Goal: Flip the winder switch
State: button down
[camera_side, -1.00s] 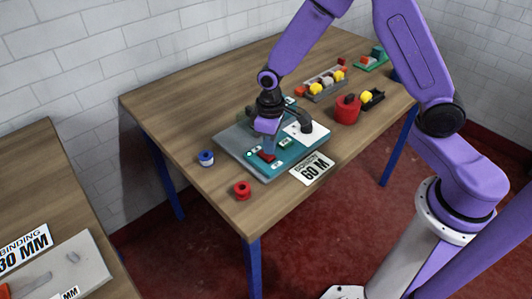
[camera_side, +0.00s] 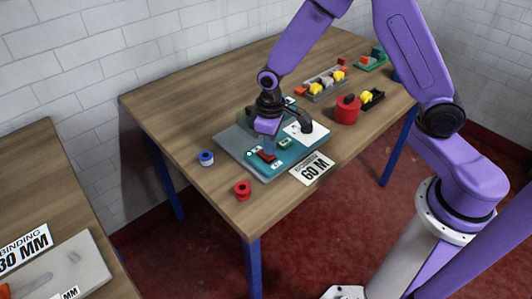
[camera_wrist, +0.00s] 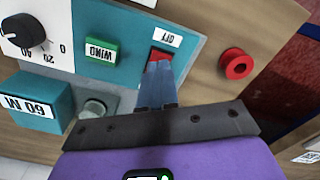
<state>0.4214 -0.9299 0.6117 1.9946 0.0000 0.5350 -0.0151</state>
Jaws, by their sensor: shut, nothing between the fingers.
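The winder panel is a teal face on a grey box (camera_side: 232,148) on the wooden table. A red rocker switch (camera_wrist: 161,55), labelled OFF, sits at the panel's edge; it also shows in the side view (camera_side: 266,156). My gripper (camera_wrist: 158,68) is shut and empty, its fingertips pointing down right at the red switch and covering part of it. I cannot tell whether they touch it or which way the rocker is tilted. A green WIND button (camera_wrist: 101,50) is beside the switch.
A black dial (camera_wrist: 22,35), a 60 M block (camera_wrist: 38,103) and a grey round knob (camera_wrist: 93,108) are on the panel. A red spool (camera_side: 242,190) and a blue spool (camera_side: 206,158) stand nearby. A red cylinder (camera_side: 346,111) and small parts lie farther back.

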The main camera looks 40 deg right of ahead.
aim_at(270, 157)
jog(key=shift+f, duration=0.85)
dwell(0.6)
jog(key=shift+r, duration=3.5)
jog(key=s+d+r+n, duration=0.2)
jog(key=s+r, duration=0.1)
jog(key=s, duration=0.5)
jog(key=s+d+r+n, duration=0.2)
jog(key=s+r, duration=0.1)
jog(key=s, duration=0.6)
jog(key=s+d+r+n, duration=0.2)
jog(key=s+r, duration=0.1)
jog(key=s, duration=0.6)
jog(key=shift+s+n, duration=0.15)
jog(key=shift+n, duration=0.15)
jog(key=shift+d+r, duration=0.1)
